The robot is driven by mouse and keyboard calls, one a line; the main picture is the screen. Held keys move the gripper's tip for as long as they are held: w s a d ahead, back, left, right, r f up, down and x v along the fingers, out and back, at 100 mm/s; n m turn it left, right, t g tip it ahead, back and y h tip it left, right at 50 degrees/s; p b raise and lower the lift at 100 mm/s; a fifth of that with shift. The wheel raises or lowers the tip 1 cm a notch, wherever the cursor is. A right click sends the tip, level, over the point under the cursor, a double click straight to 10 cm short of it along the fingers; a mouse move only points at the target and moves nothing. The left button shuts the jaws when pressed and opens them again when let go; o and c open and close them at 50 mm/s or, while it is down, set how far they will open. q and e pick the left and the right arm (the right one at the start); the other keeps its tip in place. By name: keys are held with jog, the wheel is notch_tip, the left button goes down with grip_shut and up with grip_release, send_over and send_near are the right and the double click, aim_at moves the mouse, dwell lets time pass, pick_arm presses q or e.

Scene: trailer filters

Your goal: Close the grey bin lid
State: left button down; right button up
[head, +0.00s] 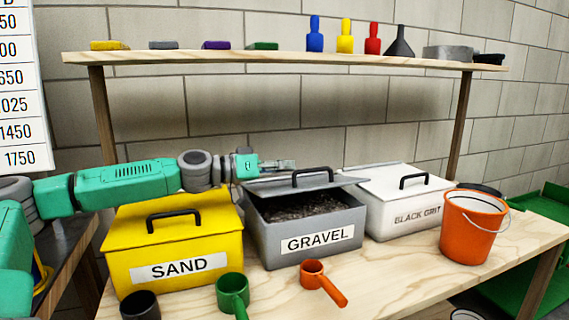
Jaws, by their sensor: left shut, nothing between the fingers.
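The grey bin (309,232) labelled GRAVEL stands in the middle of the wooden bench, with dark gravel showing inside. Its grey lid (290,187) with a black handle is raised at the back, so the front of the bin is open. My left arm reaches in from the left above the yellow bin. My left gripper (284,165) is shut and empty, just behind and above the lid's left part. I cannot tell whether it touches the lid. My right gripper is out of view.
The yellow SAND bin (172,240) stands left and the white BLACK GRIT bin (400,205) right, both lidded. An orange bucket (470,228) stands at the right. Green (233,292) and orange (312,275) scoops lie in front. A wooden shelf (290,58) with bottles spans above.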

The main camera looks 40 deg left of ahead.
pick_arm(q)
jog(key=shift+a+f, duration=0.15)
jog(key=shift+f, duration=0.15)
jog(key=shift+a+f, duration=0.1)
jog(key=shift+a, duration=0.05)
